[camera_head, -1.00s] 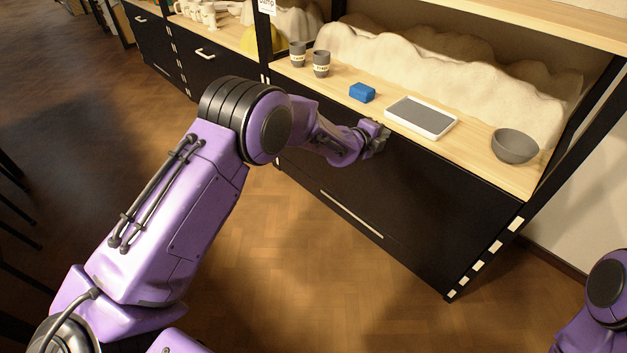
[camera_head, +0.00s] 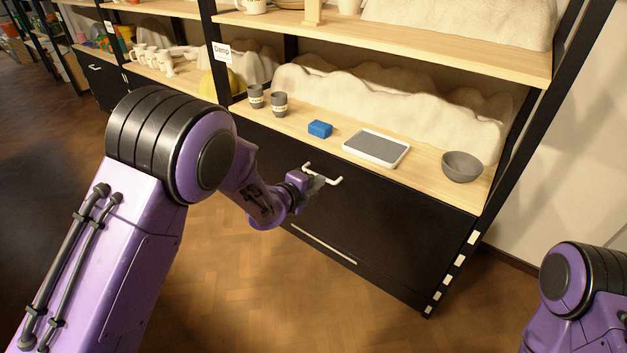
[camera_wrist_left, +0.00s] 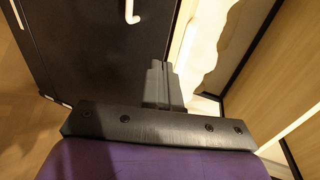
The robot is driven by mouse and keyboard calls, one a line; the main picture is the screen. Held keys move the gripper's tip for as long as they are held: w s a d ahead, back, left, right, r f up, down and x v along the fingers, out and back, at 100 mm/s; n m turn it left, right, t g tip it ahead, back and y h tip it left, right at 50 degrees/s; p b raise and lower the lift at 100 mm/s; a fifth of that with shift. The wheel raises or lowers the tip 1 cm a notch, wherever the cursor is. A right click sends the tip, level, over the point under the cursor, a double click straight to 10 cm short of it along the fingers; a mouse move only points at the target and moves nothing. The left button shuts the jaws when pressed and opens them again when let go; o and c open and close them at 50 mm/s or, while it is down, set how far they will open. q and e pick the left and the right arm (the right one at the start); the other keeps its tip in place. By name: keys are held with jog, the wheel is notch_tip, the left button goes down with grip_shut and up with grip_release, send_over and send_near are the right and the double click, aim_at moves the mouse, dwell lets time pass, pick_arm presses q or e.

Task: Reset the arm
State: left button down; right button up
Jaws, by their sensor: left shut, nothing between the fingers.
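My left arm comes in from the left in the head view, and its gripper (camera_head: 316,184) is in front of the black cabinet front (camera_head: 400,212), beside a white drawer handle (camera_head: 323,173). The left gripper is shut and empty. In the left wrist view the closed fingers (camera_wrist_left: 163,84) point toward the cabinet, with part of a white handle (camera_wrist_left: 131,12) at the top. Whether the fingers touch the cabinet cannot be told. My right arm shows only in part at the lower right of the head view; its gripper is out of frame.
On the wooden shelf stand two grey cups (camera_head: 279,104), a blue block (camera_head: 320,129), a white-rimmed grey tray (camera_head: 377,148) and a grey bowl (camera_head: 462,167). A "Damp" sign (camera_head: 222,52) hangs on a post. The wooden floor (camera_head: 240,290) in front is clear.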

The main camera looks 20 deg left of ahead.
pick_arm(q)
jog(key=s+a+f+n+g+y, duration=0.1)
jog(key=s+a+f+n+y, duration=0.3)
jog(key=s+f+n, duration=0.55)
jog(key=s+a+f+n+g+y, duration=0.2)
jog(key=s+a+f+n, duration=0.4)
jog(key=n, duration=0.7)
jog(key=s+a+f+n+g+y, duration=0.1)
jog(key=s+f+n+g, duration=0.2)
jog(key=s, duration=0.7)
jog(key=s+a+f+n+g+y, duration=0.1)
jog(key=s+a+f+g, duration=0.1)
jog(key=s+f, duration=0.5)
jog(key=s+a+f+n+g+y, duration=0.1)
jog(key=s+n+g, duration=0.2)
jog(key=s, duration=0.9)
notch_tip(320, 180, up, 26)
jog(key=p, duration=2.5)
jog(key=shift+w+f+t+p, duration=0.2)
jog(key=shift+w+t+p, duration=0.15)
jog(key=shift+w, duration=0.1)
jog(key=shift+d+m, duration=0.1)
jog(key=shift+m, duration=0.15)
